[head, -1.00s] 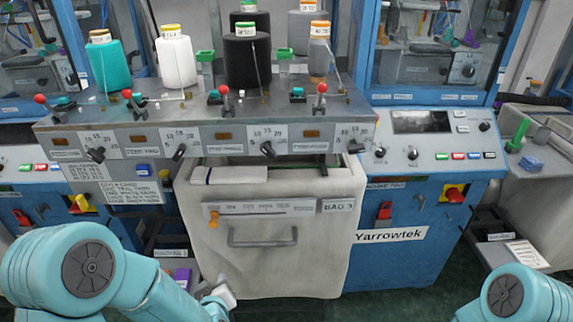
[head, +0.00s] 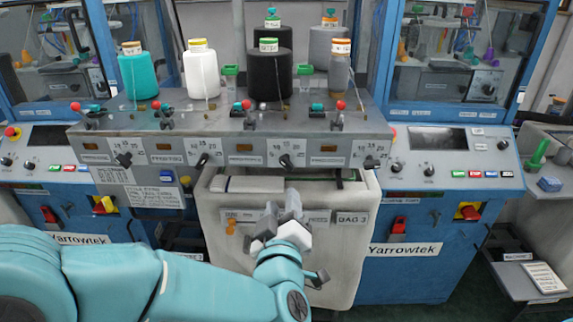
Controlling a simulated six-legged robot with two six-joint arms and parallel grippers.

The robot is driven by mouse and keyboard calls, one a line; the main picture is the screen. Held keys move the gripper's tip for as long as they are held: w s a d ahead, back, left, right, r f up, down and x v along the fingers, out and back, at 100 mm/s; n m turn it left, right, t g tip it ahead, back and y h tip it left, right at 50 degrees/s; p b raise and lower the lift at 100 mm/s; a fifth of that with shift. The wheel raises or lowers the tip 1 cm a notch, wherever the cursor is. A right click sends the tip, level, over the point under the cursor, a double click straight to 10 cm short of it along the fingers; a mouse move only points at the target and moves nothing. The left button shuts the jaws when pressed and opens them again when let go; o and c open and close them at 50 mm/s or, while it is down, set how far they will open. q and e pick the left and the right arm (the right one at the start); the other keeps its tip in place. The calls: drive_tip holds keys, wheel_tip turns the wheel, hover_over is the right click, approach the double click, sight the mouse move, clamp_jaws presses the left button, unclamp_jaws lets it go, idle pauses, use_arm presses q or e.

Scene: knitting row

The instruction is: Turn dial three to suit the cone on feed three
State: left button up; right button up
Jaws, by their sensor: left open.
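Dial three (head: 286,161) is a dark pointer knob on a white scale plate, third from the left on the grey feed panel (head: 225,143). Its scale figures are too small to read surely. The cone on feed three (head: 269,80) is black with a pale, green-edged label at its top; the label text is not clearly legible. My left gripper (head: 281,210) is open and empty, its fingers pointing up. It shows below dial three, in front of the cream bin marked BAG 3 (head: 355,245), apart from the dial. My right gripper is not in view.
Other dials sit left (head: 203,160) and right (head: 371,163) of dial three. Teal (head: 133,78), white (head: 201,75) and grey-brown (head: 339,78) cones stand behind. A blue Yarrowtek cabinet (head: 430,275) is at right.

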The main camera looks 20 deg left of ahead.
sight(284, 165)
use_arm(q)
drive_tip(key=p+x, duration=0.3)
drive_tip(key=x, duration=0.9)
drive_tip(key=shift+w+a, duration=0.1)
drive_tip(key=shift+w, duration=0.15)
drive_tip(key=shift+w+a+f, duration=0.1)
drive_tip(key=shift+w+a, duration=0.1)
drive_tip(key=shift+w, duration=0.35)
clamp_jaws()
